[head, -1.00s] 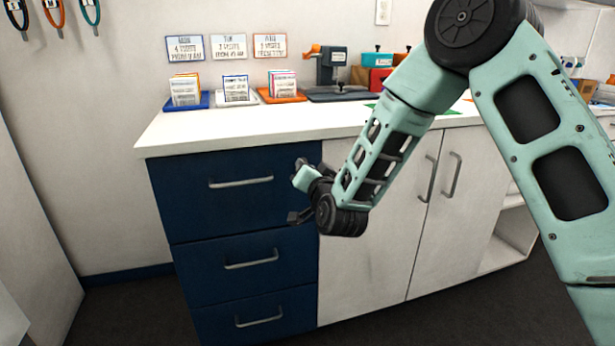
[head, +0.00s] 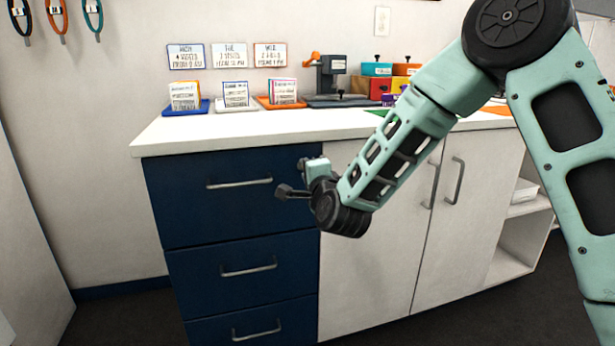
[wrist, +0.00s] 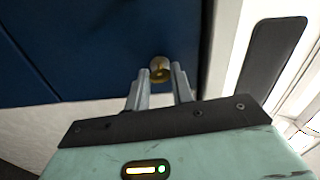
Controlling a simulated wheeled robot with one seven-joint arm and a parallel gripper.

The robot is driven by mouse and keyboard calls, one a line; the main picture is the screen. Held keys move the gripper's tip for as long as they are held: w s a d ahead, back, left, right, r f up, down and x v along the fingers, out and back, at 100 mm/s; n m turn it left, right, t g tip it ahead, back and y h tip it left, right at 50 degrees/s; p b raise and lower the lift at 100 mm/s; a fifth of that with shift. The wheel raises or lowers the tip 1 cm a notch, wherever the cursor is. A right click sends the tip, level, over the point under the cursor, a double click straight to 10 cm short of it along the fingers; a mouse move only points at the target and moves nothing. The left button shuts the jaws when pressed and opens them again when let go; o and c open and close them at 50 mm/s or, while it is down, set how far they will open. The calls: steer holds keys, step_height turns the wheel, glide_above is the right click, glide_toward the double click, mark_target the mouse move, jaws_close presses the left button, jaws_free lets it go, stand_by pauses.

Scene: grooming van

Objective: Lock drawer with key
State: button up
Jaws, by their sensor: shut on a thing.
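The top blue drawer (head: 225,205) is closed flush in the white-topped cabinet. My gripper (wrist: 160,78) is at the upper right part of its front; in the head view my wrist hides the fingertips. In the wrist view the two fingers are close together, shut on a small brass piece that looks like the key (wrist: 161,77). A round brass lock (wrist: 157,62) shows just beyond the fingertips on the blue front. The key lines up with the lock, but how deep it sits cannot be told.
Two more blue drawers (head: 245,270) are below, with bar handles. White cabinet doors (head: 375,265) are to the right. The white countertop (head: 270,124) holds card holders, a dark clamp-like device (head: 330,75) and colored boxes (head: 377,70). Floor in front is dark and clear.

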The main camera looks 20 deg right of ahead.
steer(key=shift+m, duration=0.7)
steer(key=o, duration=1)
steer(key=shift+s+b, duration=6.7)
steer(key=shift+s, duration=2)
